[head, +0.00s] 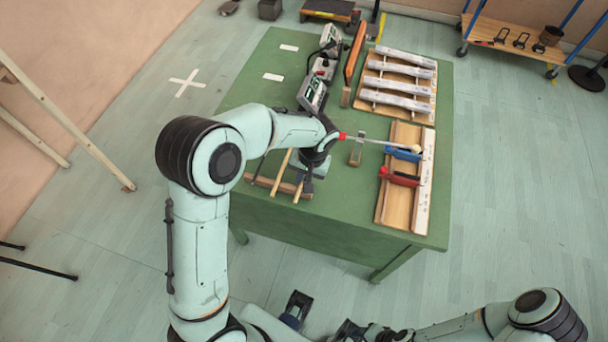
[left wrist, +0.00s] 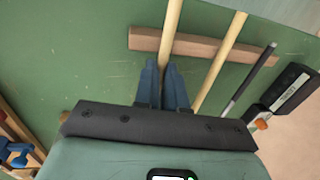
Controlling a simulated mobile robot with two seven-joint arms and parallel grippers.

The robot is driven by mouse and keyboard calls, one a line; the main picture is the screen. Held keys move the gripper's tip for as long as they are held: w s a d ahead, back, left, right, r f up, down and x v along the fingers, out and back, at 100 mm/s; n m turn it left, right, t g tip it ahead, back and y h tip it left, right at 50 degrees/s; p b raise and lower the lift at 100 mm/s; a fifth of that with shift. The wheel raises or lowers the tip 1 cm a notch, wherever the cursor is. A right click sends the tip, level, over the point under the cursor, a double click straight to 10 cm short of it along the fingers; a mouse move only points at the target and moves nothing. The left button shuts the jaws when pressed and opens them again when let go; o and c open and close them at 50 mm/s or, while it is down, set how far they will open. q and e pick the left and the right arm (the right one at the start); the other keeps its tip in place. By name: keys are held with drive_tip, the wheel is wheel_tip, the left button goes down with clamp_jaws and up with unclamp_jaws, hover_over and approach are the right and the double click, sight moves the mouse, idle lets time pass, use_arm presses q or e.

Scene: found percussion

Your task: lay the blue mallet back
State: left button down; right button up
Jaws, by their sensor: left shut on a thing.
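My left gripper (head: 304,176) is over the near left part of the green table. In the left wrist view its fingers (left wrist: 162,75) are shut on a pale wooden stick (left wrist: 171,32), which lies across a brown wooden rest (left wrist: 150,40). I take this stick to be the blue mallet's handle; its head is hidden behind the gripper, so its colour does not show. A second pale stick (left wrist: 222,62) and a dark rod (left wrist: 250,80) lie beside it. The rest also shows in the head view (head: 262,184). My right gripper is low in the head view, hardly readable.
Metal bars on a frame (head: 400,72) and dark devices (head: 312,93) stand farther back.

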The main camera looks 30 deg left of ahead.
use_arm(q)
drive_tip(key=c, duration=1.1)
unclamp_jaws()
drive_tip(key=r, duration=0.4)
drive_tip(key=d+r+p, duration=0.1)
drive_tip(key=r, duration=0.4)
drive_tip(key=d+r, duration=0.1)
drive_tip(key=r, duration=0.3)
drive_tip(key=shift+w+d+r, duration=0.1)
drive_tip(key=shift+w+r, duration=0.05)
drive_tip(key=shift+w, duration=0.2)
